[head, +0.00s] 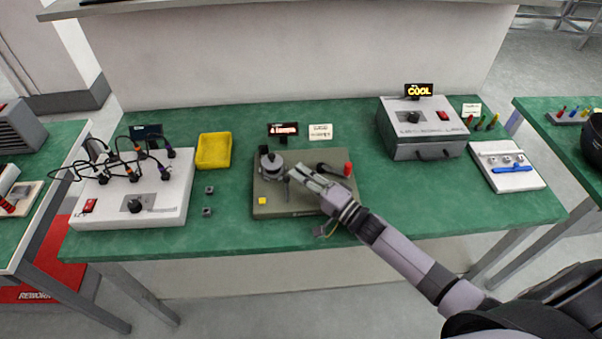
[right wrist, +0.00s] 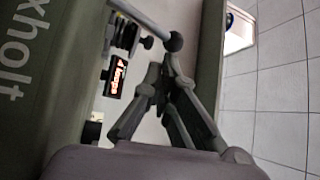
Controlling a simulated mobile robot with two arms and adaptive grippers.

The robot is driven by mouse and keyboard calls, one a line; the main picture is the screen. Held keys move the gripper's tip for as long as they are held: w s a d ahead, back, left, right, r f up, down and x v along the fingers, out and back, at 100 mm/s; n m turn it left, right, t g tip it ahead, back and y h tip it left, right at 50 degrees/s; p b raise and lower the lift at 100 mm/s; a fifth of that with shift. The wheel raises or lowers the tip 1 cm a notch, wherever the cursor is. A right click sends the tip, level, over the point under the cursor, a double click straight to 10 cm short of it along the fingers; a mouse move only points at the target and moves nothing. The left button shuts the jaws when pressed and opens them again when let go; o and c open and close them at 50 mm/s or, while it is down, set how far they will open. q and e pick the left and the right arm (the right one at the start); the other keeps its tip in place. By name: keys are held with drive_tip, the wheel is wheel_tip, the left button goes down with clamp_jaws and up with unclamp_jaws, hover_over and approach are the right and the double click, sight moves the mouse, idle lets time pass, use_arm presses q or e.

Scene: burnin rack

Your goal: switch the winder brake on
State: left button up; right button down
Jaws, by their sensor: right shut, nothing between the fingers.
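The winder seems to be the olive-green box (head: 285,207) in the middle of the green bench. It has a grey round part (head: 271,166) at its left rear, a yellow square (head: 262,201) at its front left and a red knob (head: 348,169) at its right rear. I cannot tell which part is the brake switch. My right gripper (head: 298,174) is shut and empty above the middle of the box, just right of the round part. In the right wrist view, the closed fingers (right wrist: 160,82) are close to a rod with a dark ball end (right wrist: 173,41); contact cannot be told.
A small lit display (head: 283,129) stands behind the box. A yellow tray (head: 213,151) and a white unit with cables (head: 165,195) are to the left. A grey unit (head: 423,127) and a white panel (head: 507,166) are to the right.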

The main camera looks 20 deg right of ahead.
drive_tip(key=shift+s+r, duration=0.15)
drive_tip(key=shift+s, duration=0.1)
drive_tip(key=shift+s+a+r+n+y, duration=0.15)
drive_tip(key=shift+s+n+y, duration=0.15)
drive_tip(key=shift+n, duration=0.2)
drive_tip(key=shift+s+t, duration=0.1)
drive_tip(key=shift+t, duration=0.2)
drive_tip(key=shift+s+a+r, duration=0.15)
drive_tip(key=shift+s+a, duration=0.1)
drive_tip(key=shift+s, duration=0.6)
drive_tip(key=shift+s+a+n+t+y+b, duration=0.15)
drive_tip(key=shift+s+n+t+y+b, duration=0.3)
drive_tip(key=shift+n, duration=0.45)
drive_tip(key=shift+s+a, duration=0.15)
drive_tip(key=shift+s, duration=0.3)
drive_tip(key=v, duration=1.2)
drive_tip(key=shift+r, duration=0.1)
